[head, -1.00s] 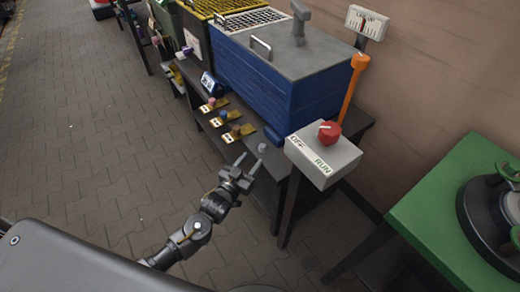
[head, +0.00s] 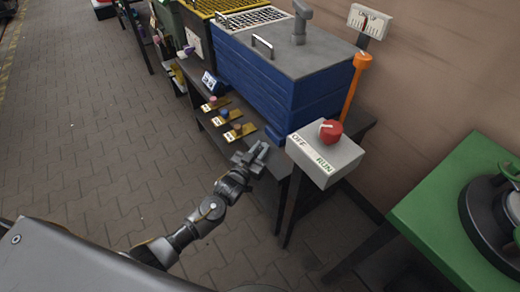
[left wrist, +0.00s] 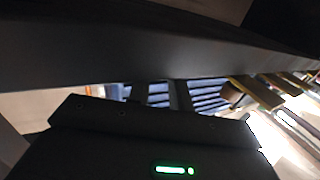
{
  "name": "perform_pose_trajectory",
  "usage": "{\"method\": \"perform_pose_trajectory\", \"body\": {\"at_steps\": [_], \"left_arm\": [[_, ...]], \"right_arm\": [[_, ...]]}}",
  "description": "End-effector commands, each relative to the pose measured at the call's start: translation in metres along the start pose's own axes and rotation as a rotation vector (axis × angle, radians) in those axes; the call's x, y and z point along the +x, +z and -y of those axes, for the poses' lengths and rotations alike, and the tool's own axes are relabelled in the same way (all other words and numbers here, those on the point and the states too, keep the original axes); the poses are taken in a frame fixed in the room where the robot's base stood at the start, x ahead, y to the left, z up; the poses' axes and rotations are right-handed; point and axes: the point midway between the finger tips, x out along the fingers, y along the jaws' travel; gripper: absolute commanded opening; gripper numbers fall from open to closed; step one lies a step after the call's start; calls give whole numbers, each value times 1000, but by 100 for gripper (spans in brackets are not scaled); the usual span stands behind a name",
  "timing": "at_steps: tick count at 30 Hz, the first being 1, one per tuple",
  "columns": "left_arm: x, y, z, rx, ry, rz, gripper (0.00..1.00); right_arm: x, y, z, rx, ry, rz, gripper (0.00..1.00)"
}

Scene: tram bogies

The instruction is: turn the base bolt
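My left gripper (head: 255,154) is at the front edge of the dark bench (head: 284,166), near the front right corner of the blue box. Its two fingers look apart in the head view. In the left wrist view, two dark fingers (left wrist: 160,96) stand apart with blue showing between them. The small grey round knob on the bench edge, which may be the base bolt, is now hidden behind the gripper. I cannot tell whether the fingers touch it. My right gripper is in neither view.
A grey switch box (head: 322,160) with a red knob (head: 330,132) stands just right of the gripper. Blue box (head: 285,95) is behind. A green table (head: 440,205) is at right. Paved floor (head: 110,130) is clear at left.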

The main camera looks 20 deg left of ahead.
Motion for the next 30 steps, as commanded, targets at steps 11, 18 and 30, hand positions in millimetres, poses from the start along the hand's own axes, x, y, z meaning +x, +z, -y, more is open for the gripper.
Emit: {"method": "perform_pose_trajectory", "body": {"at_steps": [11, 18, 30], "left_arm": [[0, 0, 2, 3, 37, 0, 0], [0, 1, 6, 5, 172, 1, 0], [2, 2, 11, 2, 421, 1, 0]], "right_arm": [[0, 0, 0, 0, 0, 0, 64], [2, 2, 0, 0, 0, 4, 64], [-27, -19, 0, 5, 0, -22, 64]]}}
